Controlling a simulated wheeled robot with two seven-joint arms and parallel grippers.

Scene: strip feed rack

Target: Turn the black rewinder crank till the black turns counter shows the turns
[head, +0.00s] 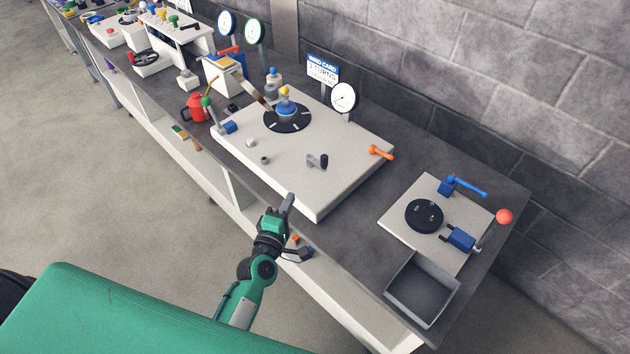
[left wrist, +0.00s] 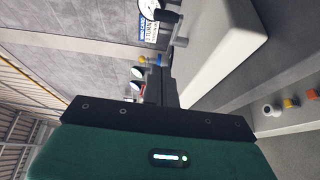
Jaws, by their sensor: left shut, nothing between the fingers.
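The rewinder crank (head: 317,161) is a small black and grey handle on top of the large white plate (head: 290,180). Its black knob (left wrist: 166,16) shows at the top of the left wrist view. My left gripper (head: 289,198) is shut and empty, near the plate's front edge, apart from the crank. My right gripper is not in view.
An orange lever (head: 381,152) sits at the plate's right edge. A black disc with a blue and yellow post (head: 286,108) stands further back. A fixture with blue clamps (head: 462,238) and a grey tray (head: 422,290) lie right. A red pot (head: 196,107) stands left.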

